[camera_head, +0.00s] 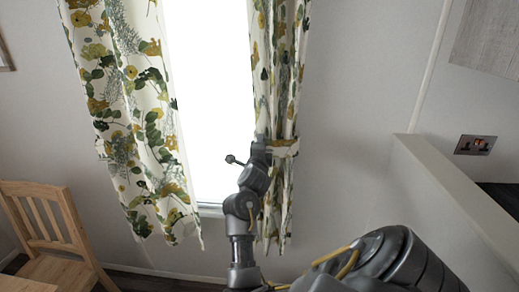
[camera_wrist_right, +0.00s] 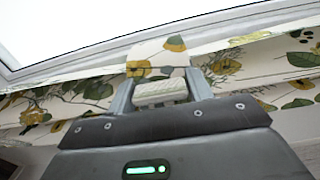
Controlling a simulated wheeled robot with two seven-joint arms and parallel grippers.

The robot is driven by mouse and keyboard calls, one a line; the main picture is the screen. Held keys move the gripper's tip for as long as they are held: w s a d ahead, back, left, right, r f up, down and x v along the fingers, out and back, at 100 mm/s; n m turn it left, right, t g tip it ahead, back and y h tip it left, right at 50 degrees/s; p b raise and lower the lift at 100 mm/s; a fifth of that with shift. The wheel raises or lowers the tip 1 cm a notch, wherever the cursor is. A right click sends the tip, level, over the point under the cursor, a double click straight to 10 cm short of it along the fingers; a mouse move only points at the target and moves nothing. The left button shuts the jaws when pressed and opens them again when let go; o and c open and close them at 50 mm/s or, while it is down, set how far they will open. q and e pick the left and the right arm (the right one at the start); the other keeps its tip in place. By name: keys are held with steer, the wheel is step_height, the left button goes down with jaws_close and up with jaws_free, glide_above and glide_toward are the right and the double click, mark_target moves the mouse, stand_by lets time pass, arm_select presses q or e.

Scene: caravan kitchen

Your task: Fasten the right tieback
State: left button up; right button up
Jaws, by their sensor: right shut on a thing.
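The right curtain (camera_head: 277,80), white with green and mustard flowers, hangs at the right of the window. Its right tieback (camera_head: 287,148), a band of the same flowered cloth, crosses the curtain at about mid-height beside my right gripper (camera_head: 262,146). In the right wrist view, the two fingers of my right gripper (camera_wrist_right: 161,88) are shut on the flowered tieback strip (camera_wrist_right: 150,62), with a pale ribbed piece between them. The curtain cloth lies behind the fingers. Whether the band is fastened cannot be told. My left gripper is not in view.
A wooden chair (camera_head: 48,225) stands at lower left. A pale partition (camera_head: 440,185) and a wall socket (camera_head: 474,145) are at right. The wall right of the curtain is clear.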

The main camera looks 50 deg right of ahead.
steer(key=o, duration=1.3)
steer(key=shift+s, duration=0.1)
steer(key=shift+s+a+f, duration=0.1)
steer(key=shift+s+a, duration=0.05)
steer(key=shift+a, duration=0.2)
steer(key=b+v, duration=0.1)
steer(key=v, duration=0.5)
steer(key=shift+s+a+b, duration=0.2)
steer(key=shift+a+b, duration=0.05)
steer(key=shift+b, duration=0.05)
